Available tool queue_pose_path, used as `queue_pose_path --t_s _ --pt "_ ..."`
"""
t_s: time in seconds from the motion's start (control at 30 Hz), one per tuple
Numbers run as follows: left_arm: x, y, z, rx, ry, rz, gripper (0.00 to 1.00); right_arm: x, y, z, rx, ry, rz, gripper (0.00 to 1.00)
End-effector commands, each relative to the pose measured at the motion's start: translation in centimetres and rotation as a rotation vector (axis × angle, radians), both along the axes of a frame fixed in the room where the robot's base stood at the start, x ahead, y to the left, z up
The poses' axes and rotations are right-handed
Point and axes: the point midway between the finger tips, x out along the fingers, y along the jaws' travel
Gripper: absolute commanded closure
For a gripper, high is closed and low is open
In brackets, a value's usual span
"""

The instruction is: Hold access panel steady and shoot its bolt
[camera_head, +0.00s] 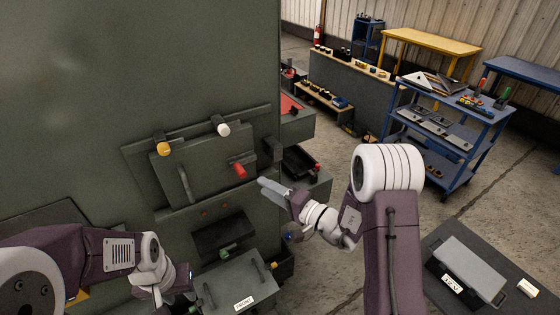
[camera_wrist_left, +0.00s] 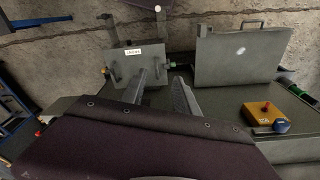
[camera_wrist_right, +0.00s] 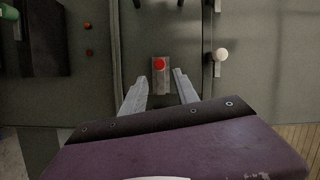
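The access panel (camera_head: 207,165) is a dark green-grey plate with a bar handle (camera_head: 184,186), standing against the cabinet front. A yellow knob (camera_head: 163,148) and a white knob (camera_head: 223,129) sit along its top edge. A red knob (camera_head: 239,170) sits on a small block near its right edge; I take this as the bolt. My right gripper (camera_wrist_right: 160,88) is open and empty. In the right wrist view the red knob (camera_wrist_right: 159,64) lies ahead between its fingers, apparently untouched. My left gripper (camera_wrist_left: 163,82) is open and empty, low before the cabinet, away from the panel.
Below the panel are a dark opening (camera_head: 220,235) and a grey lid labelled FRONT (camera_head: 235,283). A yellow box with a red button (camera_wrist_left: 263,113) shows in the left wrist view. Open drawers (camera_head: 300,160) stand right of the cabinet. A blue cart (camera_head: 450,135) is further right.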

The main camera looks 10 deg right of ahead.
Motion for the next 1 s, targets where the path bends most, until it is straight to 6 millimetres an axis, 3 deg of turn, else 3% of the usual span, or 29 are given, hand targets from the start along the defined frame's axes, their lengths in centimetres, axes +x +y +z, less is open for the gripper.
queue_pose_path --t_s 0.03,0.1,0.47,0.57,0.67,0.77,1.0 --pt "0.0 0.0 1.9 0.000 0.000 0.000 0.64 -0.1 -0.4 0.7 0.005 0.028 -0.009 0.64" --pt "0.0 0.0 2.4 0.000 0.000 0.000 0.64 -0.1 -0.9 0.4 0.009 0.050 -0.019 0.64" --pt "0.0 0.0 2.3 0.000 0.001 0.003 0.60 -0.1 -1.2 0.1 0.009 0.055 -0.025 0.64" --pt "0.0 0.0 2.3 -0.007 0.003 0.074 0.60 -0.1 -1.2 0.1 0.009 0.055 -0.025 0.64" --pt "-0.6 0.0 2.3 -0.026 0.027 0.279 0.60 -0.1 -1.2 0.2 0.010 0.054 -0.025 0.64" --pt "-0.5 -0.1 2.7 -0.050 0.050 0.592 0.60 -0.1 -1.2 0.2 0.010 0.054 -0.024 0.64" --pt "4.1 -0.5 6.0 -0.154 0.031 1.395 0.60 -0.1 -1.2 0.2 0.010 0.054 -0.024 0.64"
